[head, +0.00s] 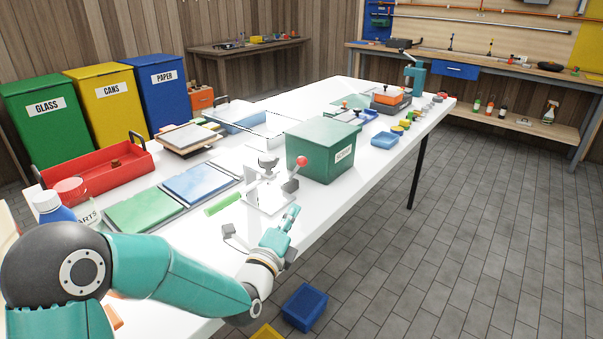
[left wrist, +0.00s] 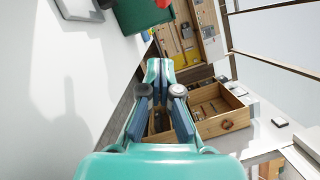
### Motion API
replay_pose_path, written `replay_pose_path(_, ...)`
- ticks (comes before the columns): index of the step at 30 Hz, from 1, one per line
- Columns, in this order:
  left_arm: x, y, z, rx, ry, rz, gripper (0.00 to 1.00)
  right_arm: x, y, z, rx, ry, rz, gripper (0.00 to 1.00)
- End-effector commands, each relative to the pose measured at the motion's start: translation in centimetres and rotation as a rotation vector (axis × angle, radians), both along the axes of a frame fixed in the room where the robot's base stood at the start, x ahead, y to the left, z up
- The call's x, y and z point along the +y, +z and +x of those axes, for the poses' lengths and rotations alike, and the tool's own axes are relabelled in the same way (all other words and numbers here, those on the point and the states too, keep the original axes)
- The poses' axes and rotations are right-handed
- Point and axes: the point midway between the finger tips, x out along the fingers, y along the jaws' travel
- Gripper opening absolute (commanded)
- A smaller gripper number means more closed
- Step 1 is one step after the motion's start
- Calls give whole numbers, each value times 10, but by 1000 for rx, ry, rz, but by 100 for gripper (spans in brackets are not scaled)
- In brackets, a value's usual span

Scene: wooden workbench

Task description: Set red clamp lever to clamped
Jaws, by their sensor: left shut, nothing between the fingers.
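The clamp lever has a red ball knob (head: 302,160) on a short arm above a dark grey base block (head: 290,186). It stands at the near front edge of the white bench top, in front of the green box. My left gripper (head: 293,211) is shut and empty. It is below and slightly left of the red knob in the head view, apart from it, near the bench edge. My right gripper is not in view.
A green labelled box (head: 325,150) stands right behind the lever and shows in the left wrist view (left wrist: 138,14). A white stand (head: 265,192) is just left of the lever. Green and blue panels (head: 146,217) lie further left. Past the front edge is open floor with a blue crate (head: 305,306).

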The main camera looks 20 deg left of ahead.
Motion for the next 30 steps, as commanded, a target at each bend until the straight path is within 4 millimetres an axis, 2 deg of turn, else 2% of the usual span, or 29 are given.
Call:
replay_pose_path(8,-4,3,22,0,-5,0,0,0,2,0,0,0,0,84)
replay_pose_path(21,-9,12,102,-1,-7,-1,0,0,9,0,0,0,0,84)
replay_pose_path(24,3,19,113,-3,-4,0,0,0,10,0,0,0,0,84)
replay_pose_path(30,14,24,126,0,-6,0,0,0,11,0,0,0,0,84)
